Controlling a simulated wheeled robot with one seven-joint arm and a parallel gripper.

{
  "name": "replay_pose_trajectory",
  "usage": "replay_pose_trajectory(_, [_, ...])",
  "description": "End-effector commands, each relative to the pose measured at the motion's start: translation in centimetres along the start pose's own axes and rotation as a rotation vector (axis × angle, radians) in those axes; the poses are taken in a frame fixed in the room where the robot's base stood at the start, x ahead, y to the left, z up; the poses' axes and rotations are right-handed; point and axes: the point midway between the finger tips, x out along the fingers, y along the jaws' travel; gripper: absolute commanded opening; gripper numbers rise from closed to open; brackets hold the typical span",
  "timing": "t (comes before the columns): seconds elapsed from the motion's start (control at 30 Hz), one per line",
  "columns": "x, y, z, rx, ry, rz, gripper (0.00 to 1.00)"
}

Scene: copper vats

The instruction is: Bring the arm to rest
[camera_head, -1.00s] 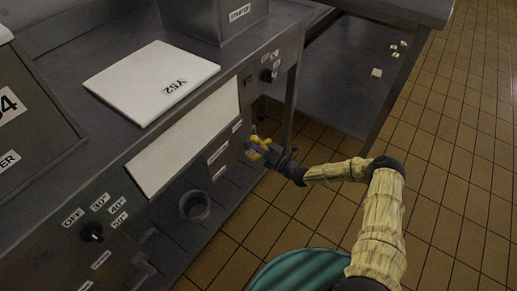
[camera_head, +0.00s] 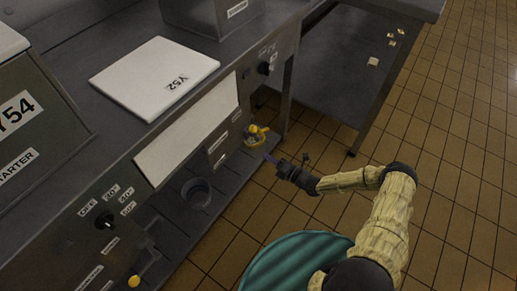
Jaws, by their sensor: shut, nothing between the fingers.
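My arm (camera_head: 385,215), clad in pale straw-coloured covering with dark joints, reaches from the lower right toward the counter front. My gripper (camera_head: 271,159) is shut and empty at the arm's end, over the tiled floor. It is apart from the yellow valve handle (camera_head: 254,134) on the counter's front panel, a short way to its right and below it.
The steel counter carries a white board (camera_head: 156,78) marked Y52 and a grey box (camera_head: 30,120) marked Y54. A round pipe opening (camera_head: 196,192) and a black knob (camera_head: 105,221) are on its front. A low shelf (camera_head: 350,65) stands at the back right. Brown tiled floor (camera_head: 450,200) is open at right.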

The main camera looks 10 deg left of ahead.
Motion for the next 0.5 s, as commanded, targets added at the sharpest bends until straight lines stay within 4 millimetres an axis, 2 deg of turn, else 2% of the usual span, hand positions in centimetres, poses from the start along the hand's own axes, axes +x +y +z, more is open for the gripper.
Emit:
replay_pose_trajectory(0.1, [-1.4, 0.0, 0.1, 0.001, -0.002, -0.001, 0.00])
replay_pose_trajectory(0.2, [-1.7, 0.0, 0.1, 0.001, -0.002, -0.001, 0.00])
replay_pose_trajectory(0.5, [-1.3, 0.1, -0.4, 0.001, 0.009, 0.004, 0.00])
